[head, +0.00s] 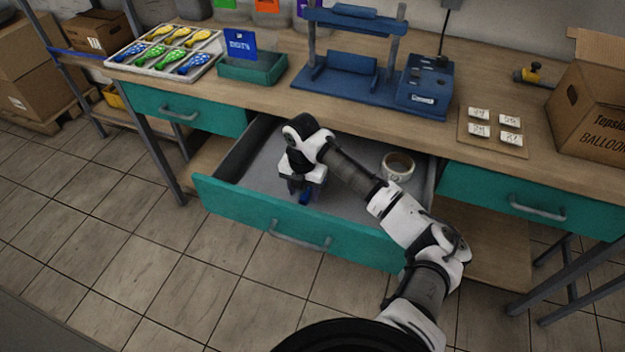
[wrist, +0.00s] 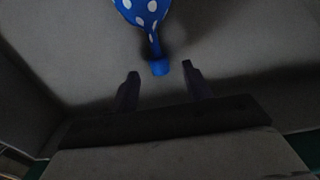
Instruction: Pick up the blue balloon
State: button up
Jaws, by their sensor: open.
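The blue balloon with white dots (wrist: 146,14) lies on the floor of the open drawer, at the top of the wrist view and partly cut off by the frame edge. Its narrow neck ends in a blue rim (wrist: 160,68). In the head view my gripper (head: 302,190) points down inside the open drawer (head: 250,218), and a small bit of blue (head: 305,198) shows by the fingers. Most of the balloon is hidden there by my gripper.
A tape roll (head: 398,166) lies in the drawer to the right. On the workbench (head: 290,104) are a tray of balloons (head: 142,62), a teal box (head: 250,72), a blue press (head: 350,75) and a cardboard box (head: 590,110).

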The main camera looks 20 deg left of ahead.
jog(key=shift+f, duration=1.2)
jog(key=c, duration=0.9)
jog(key=shift+o, duration=0.2)
jog(key=shift+r, duration=0.15)
